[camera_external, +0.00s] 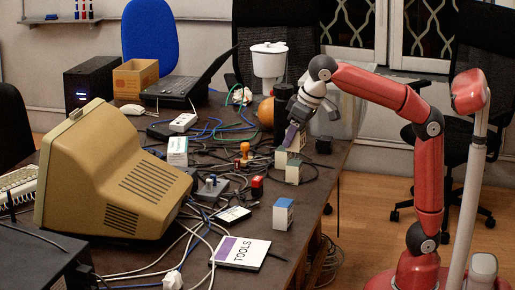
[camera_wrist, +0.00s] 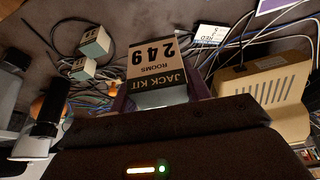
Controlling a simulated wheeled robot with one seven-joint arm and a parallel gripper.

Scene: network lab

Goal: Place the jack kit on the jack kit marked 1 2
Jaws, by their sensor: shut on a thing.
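My gripper (camera_external: 291,140) is shut on a pale box, the jack kit (camera_wrist: 158,62), and points down over the table's right part. In the wrist view the box sits between the two purple fingers, with "JACK KIT" and "ROOMS" printed upside down and large numerals between them. In the external view a pale box (camera_external: 282,159) shows just under the fingers. A small pale box with a greenish face (camera_external: 294,173) stands close beside and below it. Two small boxes show left of the held kit in the wrist view, one upper (camera_wrist: 95,42) and one lower (camera_wrist: 82,68). I cannot read a "1 2" marking.
A beige monitor (camera_external: 120,180) fills the table's left. A white-green box (camera_external: 177,151) and loose cables lie left of my gripper.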

